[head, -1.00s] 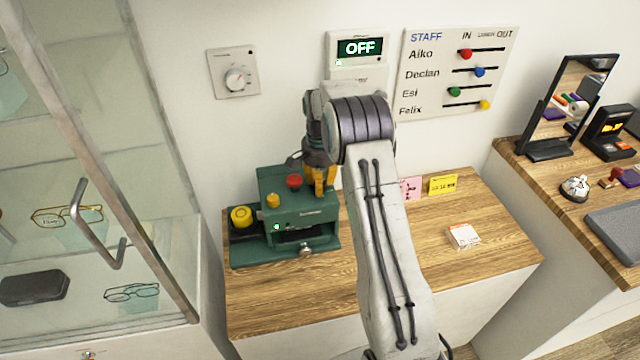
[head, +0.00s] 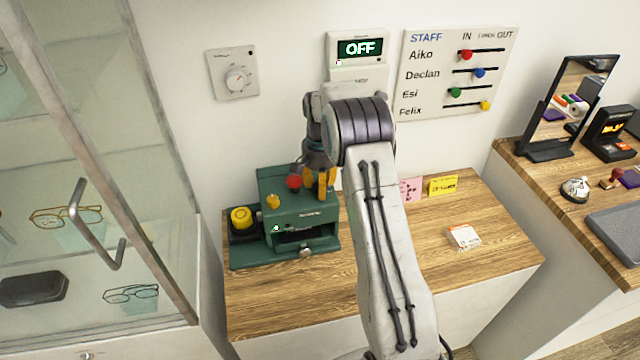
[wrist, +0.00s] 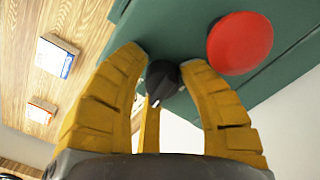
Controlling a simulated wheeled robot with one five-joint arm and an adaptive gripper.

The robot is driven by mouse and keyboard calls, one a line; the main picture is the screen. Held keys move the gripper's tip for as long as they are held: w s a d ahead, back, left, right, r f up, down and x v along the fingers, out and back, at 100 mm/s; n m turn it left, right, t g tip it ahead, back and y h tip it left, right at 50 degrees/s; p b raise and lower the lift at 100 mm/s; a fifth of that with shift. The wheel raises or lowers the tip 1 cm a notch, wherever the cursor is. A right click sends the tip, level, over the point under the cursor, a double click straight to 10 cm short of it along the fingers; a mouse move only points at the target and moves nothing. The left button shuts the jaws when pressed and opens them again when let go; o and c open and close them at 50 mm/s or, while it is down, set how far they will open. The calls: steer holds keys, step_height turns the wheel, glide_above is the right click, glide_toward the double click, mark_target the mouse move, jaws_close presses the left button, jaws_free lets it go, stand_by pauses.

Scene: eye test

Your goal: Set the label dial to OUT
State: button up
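A black knob (wrist: 162,78) with a small white mark stands on the green machine (wrist: 195,30) in the wrist view. No lettering shows near it, so I cannot read its setting or confirm it as the label dial. My gripper's yellow fingers (wrist: 162,85) stand apart around the knob, with no clear grip on it. In the head view my gripper (head: 320,187) points down over the right part of the green machine (head: 275,251), and the knob is hidden there. A red button (wrist: 240,43) sits close to the right finger; it also shows in the head view (head: 293,182).
A yellow button (head: 241,217) is at the machine's left. On the wall are a round dial (head: 236,77), a display (head: 360,48) reading OFF and a staff board (head: 430,75). A small box (head: 463,237) lies on the wooden counter (head: 490,265), whose right part is mostly clear.

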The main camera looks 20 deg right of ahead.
steer(key=o, duration=0.4)
steer(key=shift+w+r, duration=0.1)
steer(key=shift+r, duration=0.05)
step_height(320, 180, up, 12)
stand_by(0.6)
